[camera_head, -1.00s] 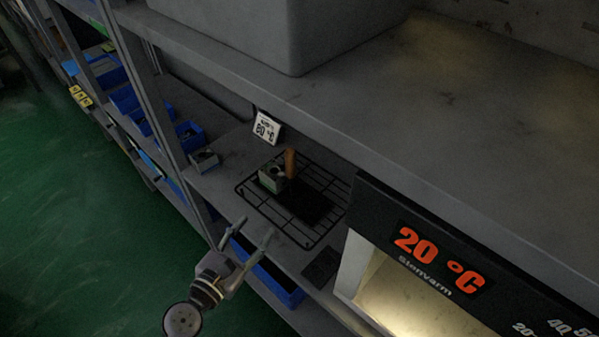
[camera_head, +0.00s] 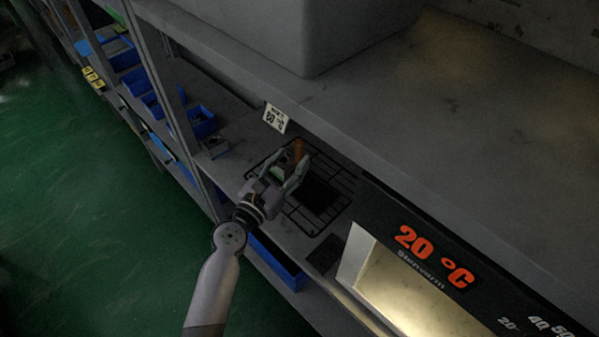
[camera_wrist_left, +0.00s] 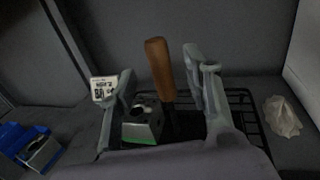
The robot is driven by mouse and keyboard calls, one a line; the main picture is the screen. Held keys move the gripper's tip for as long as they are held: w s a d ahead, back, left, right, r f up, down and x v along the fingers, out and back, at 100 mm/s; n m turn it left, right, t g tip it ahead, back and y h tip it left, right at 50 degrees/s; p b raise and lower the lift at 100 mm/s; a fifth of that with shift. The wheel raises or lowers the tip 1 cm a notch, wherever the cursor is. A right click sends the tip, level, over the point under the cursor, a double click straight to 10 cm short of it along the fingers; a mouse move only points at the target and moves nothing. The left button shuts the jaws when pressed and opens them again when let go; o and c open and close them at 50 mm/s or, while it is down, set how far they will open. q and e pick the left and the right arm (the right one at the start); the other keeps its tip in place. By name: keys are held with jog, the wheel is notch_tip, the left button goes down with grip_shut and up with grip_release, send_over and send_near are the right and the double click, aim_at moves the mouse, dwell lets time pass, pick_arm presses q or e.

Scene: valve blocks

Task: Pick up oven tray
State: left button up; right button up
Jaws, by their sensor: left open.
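The oven tray appears as a dark flat plate (camera_head: 318,196) with an upright brown wooden handle (camera_head: 299,149), on a black wire rack (camera_head: 335,172) on the shelf. The handle (camera_wrist_left: 160,68) also shows in the left wrist view. A grey-green valve block (camera_wrist_left: 142,122) stands beside the handle's base; in the head view the gripper partly hides it. My left gripper (camera_head: 291,166) is open at the near side of the handle. In the left wrist view the handle appears between its two fingers (camera_wrist_left: 160,64), with no clear contact. My right gripper is out of view.
The upper shelf (camera_head: 400,110) overhangs behind the rack. Blue bins (camera_head: 201,121) and a shelf post (camera_head: 178,100) are at the left.

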aim_at(296, 153)
pick_arm(q)
jog(key=x, duration=0.5)
jog(key=shift+w, duration=0.2)
jog(key=shift+s, duration=0.1)
jog(key=shift+c, duration=0.8)
grip_shut()
jog(key=shift+r, duration=0.15)
